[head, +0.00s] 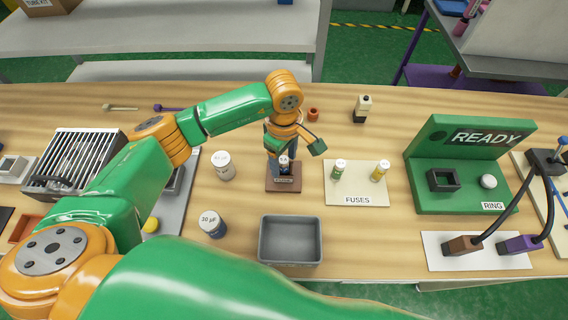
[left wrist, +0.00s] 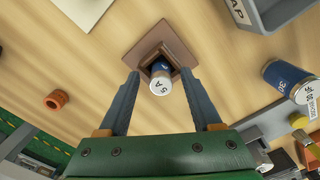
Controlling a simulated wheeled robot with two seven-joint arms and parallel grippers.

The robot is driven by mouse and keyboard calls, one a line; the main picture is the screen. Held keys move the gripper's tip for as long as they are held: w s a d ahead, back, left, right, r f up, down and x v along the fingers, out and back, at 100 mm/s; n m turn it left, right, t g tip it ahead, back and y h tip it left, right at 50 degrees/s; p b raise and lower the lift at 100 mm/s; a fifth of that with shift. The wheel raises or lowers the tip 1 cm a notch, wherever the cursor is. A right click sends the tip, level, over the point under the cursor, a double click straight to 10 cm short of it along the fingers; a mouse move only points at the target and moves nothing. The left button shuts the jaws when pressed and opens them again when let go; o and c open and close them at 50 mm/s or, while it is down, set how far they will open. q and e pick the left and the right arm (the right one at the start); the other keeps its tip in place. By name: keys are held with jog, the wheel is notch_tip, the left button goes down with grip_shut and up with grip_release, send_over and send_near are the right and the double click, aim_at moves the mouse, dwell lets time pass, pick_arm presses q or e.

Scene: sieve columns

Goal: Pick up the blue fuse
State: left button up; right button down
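The blue fuse stands in a square holder on a brown base (head: 283,185), left of the fuses card. In the left wrist view the fuse (left wrist: 160,82) shows a white cap marked 5 A and a blue body, inside the brown holder (left wrist: 178,48). My left gripper (head: 296,148) is above the holder in the head view. In the left wrist view its two fingers (left wrist: 160,100) are spread wide, one on each side of the fuse, with gaps between. In the head view the gripper partly hides the fuse. My right gripper is not in view.
A white fuses card (head: 356,196) holds a green fuse (head: 338,170) and a yellow fuse (head: 379,172). A grey tray (head: 290,262) lies in front. Capacitors (head: 212,224) stand to the left. A green READY fixture (head: 462,195) stands right. An orange ring (head: 314,114) lies behind.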

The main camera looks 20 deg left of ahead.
pick_arm(q)
jog(key=shift+s+r, duration=0.1)
grip_shut()
